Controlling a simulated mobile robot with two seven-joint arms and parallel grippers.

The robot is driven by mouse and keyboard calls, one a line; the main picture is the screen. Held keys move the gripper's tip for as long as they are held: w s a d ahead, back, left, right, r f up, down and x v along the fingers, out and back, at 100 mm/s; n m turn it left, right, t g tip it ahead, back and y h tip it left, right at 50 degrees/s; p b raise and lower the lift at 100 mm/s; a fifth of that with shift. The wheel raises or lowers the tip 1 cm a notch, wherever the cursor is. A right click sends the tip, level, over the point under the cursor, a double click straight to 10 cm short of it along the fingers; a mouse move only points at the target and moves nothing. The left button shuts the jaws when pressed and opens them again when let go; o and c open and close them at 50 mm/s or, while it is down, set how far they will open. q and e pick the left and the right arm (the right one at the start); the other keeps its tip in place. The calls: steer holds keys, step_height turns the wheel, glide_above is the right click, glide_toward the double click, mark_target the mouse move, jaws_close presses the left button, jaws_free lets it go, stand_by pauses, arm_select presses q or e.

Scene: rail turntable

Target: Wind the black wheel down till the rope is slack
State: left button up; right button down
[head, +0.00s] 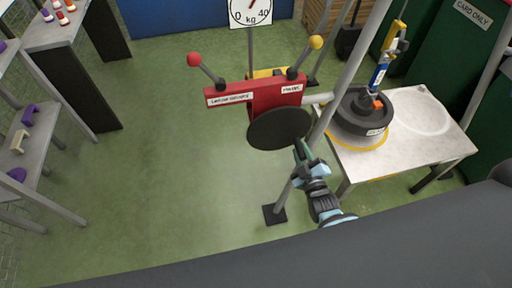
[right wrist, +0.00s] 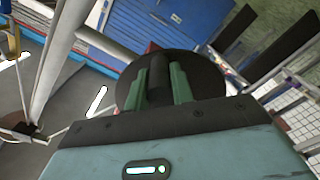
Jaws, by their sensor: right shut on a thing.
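The black wheel (head: 279,129) is a flat disc on the front of a red winch box (head: 262,92), and it fills the middle of the right wrist view (right wrist: 205,80). My right gripper (head: 299,150) is at the wheel's lower right edge. In the right wrist view its green fingers (right wrist: 168,85) are shut on the wheel's dark handle (right wrist: 157,72), one on each side. A black round weight (head: 362,112) sits on a pale table, with a blue and yellow hanger piece (head: 382,65) above it. I cannot make out the rope or its tension. My left gripper is out of view.
A dial marked 0 to 40 kg (head: 250,12) hangs behind the winch. Red-knobbed (head: 194,59) and yellow-knobbed (head: 316,42) levers rise from the box. A metal post (head: 350,62) stands between winch and pale table (head: 432,150). Shelves (head: 40,140) line the left; green floor between is clear.

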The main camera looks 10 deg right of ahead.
steer(key=shift+w+d+r, duration=0.1)
steer(key=shift+d+r, duration=0.1)
steer(key=shift+r, duration=0.05)
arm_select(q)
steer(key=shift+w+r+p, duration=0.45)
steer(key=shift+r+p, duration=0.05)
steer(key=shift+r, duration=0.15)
arm_select(e)
steer(key=shift+d+r+n, duration=0.5)
steer(key=shift+r+n, duration=0.2)
steer(key=shift+n, duration=0.5)
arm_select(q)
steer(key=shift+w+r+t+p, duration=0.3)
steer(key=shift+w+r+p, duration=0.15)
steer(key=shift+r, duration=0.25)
arm_select(e)
steer(key=shift+d+r+n, duration=0.2)
steer(key=shift+r+n, duration=0.25)
steer(key=shift+n, duration=0.15)
steer(key=shift+d+r+n, duration=0.15)
steer(key=shift+r+n, duration=0.25)
steer(key=shift+n, duration=0.2)
steer(key=c, duration=1)
jaws_free()
steer(key=shift+f, duration=0.15)
